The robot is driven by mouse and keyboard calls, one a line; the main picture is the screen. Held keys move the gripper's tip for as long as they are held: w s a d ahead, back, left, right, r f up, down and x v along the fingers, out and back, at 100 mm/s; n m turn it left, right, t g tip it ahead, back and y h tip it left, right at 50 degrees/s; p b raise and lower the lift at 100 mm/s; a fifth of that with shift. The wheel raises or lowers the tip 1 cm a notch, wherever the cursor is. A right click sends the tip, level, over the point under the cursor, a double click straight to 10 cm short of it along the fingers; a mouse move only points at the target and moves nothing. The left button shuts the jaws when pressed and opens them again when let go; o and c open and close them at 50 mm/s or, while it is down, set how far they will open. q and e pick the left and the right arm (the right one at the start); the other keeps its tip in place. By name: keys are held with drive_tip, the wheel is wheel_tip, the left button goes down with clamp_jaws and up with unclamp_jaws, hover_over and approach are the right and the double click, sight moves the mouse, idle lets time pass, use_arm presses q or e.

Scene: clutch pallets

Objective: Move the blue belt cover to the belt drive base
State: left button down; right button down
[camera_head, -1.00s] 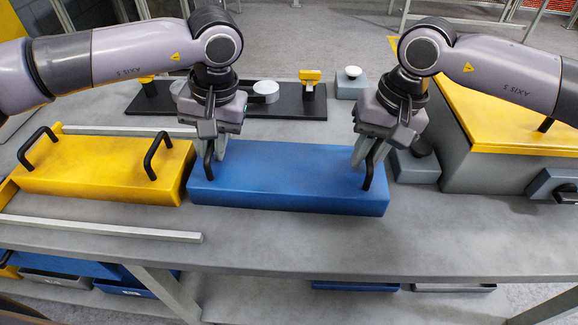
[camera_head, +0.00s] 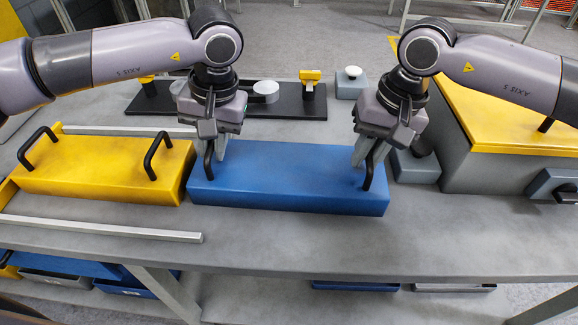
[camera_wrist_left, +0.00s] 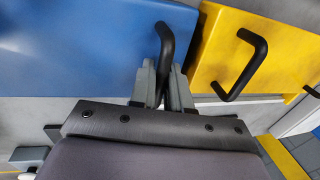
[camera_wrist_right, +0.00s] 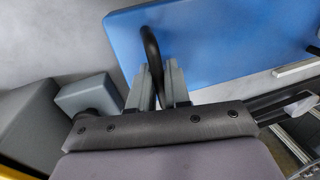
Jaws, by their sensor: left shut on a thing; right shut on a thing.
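The blue belt cover (camera_head: 285,180) is a long box with a black handle at each end, on the grey table in the middle of the head view. My left gripper (camera_head: 214,150) is shut on its left handle, which also shows between the fingers in the left wrist view (camera_wrist_left: 166,50). My right gripper (camera_head: 370,158) is shut on its right handle, seen in the right wrist view (camera_wrist_right: 151,50). The belt drive base (camera_head: 315,103) appears to be the black plate behind the cover, with yellow-topped posts and pale round parts; my left gripper hides part of it.
A yellow cover (camera_head: 100,170) with two black handles lies close to the left of the blue cover, between pale rails (camera_head: 100,228). A grey cabinet with a yellow lid (camera_head: 500,120) stands at the right. A small grey block (camera_head: 350,88) sits beside the black plate.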

use_arm(q)
drive_tip(key=shift+r, duration=0.2)
use_arm(e)
drive_tip(key=shift+r, duration=0.2)
